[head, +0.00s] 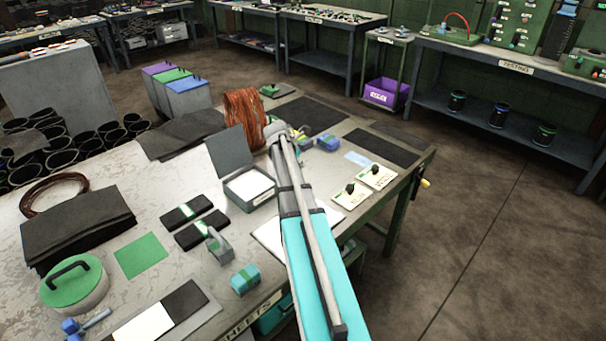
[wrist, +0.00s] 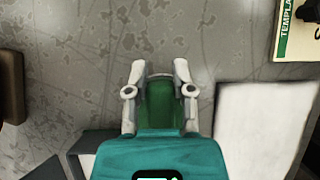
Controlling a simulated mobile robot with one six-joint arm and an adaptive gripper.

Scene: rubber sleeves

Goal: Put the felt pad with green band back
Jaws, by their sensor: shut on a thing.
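My gripper (head: 277,132) is over the bench near the copper-coloured coil. In the wrist view my gripper (wrist: 156,75) is shut on a dark green thing (wrist: 160,105) between its fingers. I cannot tell for certain whether this is the felt pad with green band; the head view hides it behind my arm.
The coil (head: 245,120) stands left of my gripper and shows in the wrist view (wrist: 12,88). Blue blocks (head: 327,142) and template cards (head: 377,176) lie to the right. A white sheet (wrist: 265,125) is at lower right in the wrist view. Bare bench lies ahead of the fingers.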

